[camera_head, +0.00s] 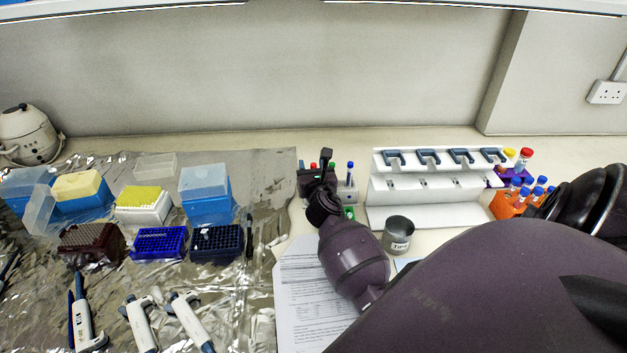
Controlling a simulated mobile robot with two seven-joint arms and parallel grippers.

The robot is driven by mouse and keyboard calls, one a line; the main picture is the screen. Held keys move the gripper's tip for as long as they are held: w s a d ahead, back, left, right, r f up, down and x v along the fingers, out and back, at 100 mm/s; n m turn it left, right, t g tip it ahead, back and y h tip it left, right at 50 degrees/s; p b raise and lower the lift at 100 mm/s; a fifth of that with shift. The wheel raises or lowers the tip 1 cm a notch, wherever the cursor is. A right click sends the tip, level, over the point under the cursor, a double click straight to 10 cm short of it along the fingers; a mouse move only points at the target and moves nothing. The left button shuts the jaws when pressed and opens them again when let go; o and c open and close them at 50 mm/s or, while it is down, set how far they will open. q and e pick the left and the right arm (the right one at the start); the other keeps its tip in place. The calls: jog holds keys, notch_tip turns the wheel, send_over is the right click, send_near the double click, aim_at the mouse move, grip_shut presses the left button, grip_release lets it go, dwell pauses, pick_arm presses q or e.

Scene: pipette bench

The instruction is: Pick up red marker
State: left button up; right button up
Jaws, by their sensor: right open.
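The red marker (314,165) shows only as a small red tip at the back middle of the bench, in a small pen holder (346,192). A green-topped pen (332,165) and a blue-topped pen (350,167) stand beside it. My right gripper (326,156) reaches in from the lower right and is in front of the holder, just right of the red tip in the picture. It is open. Its wrist hides part of the holder and most of the marker, so I cannot tell whether the fingers touch it. My left gripper is not in view.
A white pipette stand (425,212) is right of the holder, with a metal tips cup (398,234) before it. Tube racks (507,208) stand further right. Tip boxes (207,210) and pipettes (190,318) lie on foil at left. A paper sheet (305,300) lies in front.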

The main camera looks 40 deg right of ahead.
grip_shut()
jog(key=shift+r, duration=0.5)
pick_arm(q)
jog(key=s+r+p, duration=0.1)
jog(key=p, duration=0.1)
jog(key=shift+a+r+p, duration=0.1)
jog(key=shift+p, duration=0.2)
pick_arm(e)
notch_tip(320, 180, up, 19)
